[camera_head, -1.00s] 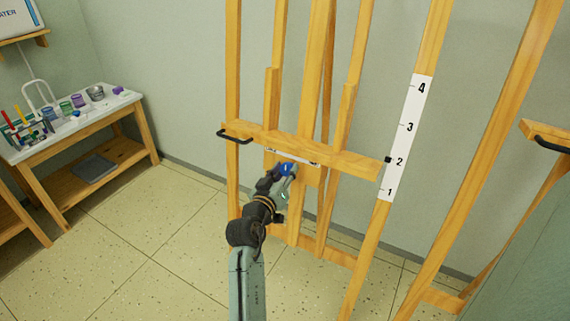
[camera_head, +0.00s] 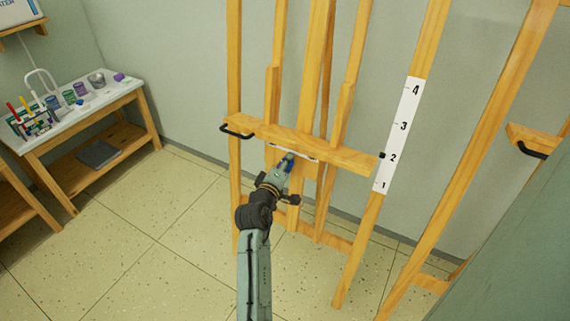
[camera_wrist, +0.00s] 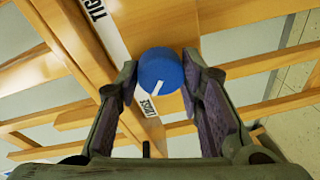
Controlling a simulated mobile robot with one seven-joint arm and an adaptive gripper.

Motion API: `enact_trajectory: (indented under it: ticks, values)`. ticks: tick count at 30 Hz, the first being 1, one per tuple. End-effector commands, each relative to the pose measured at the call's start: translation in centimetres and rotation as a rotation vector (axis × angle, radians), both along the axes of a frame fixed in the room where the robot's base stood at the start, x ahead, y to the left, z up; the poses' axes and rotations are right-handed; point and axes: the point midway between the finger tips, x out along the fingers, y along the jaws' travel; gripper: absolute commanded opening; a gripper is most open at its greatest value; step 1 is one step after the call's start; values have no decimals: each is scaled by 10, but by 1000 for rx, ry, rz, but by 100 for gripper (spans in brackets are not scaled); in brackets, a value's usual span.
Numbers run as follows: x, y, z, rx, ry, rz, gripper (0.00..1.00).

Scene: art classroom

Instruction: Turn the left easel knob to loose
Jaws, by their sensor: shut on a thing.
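The blue knob (camera_wrist: 161,72) with a white pointer line sits on the wooden easel, between the fingers of my gripper (camera_wrist: 165,88) in the wrist view. My gripper is shut on it from both sides. The pointer line slants toward the label that reads as loose (camera_wrist: 146,103), at the lower left; a label starting "TIG" (camera_wrist: 95,10) is at the upper left. In the head view my gripper (camera_head: 285,162) reaches up to the knob below the left easel's crossbar (camera_head: 300,143), and mostly hides the knob.
The left easel's leg carries a white number scale (camera_head: 404,130). Another easel (camera_head: 490,130) stands at the right. A table (camera_head: 85,120) with jars and paint things stands at the left. The tiled floor (camera_head: 140,220) between is clear.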

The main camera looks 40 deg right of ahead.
Motion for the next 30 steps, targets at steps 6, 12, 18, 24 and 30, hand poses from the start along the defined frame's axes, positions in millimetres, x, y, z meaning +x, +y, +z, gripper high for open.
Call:
enact_trajectory:
  ticks: [6,12,18,24,30]
  values:
    - [0,0,3,-37,80,16,6]
    - [0,0,3,-52,113,23,6]
    - [1,0,3,-57,122,24,6]
    - [0,0,3,-56,121,24,6]
    - [0,0,3,-55,122,23,43]
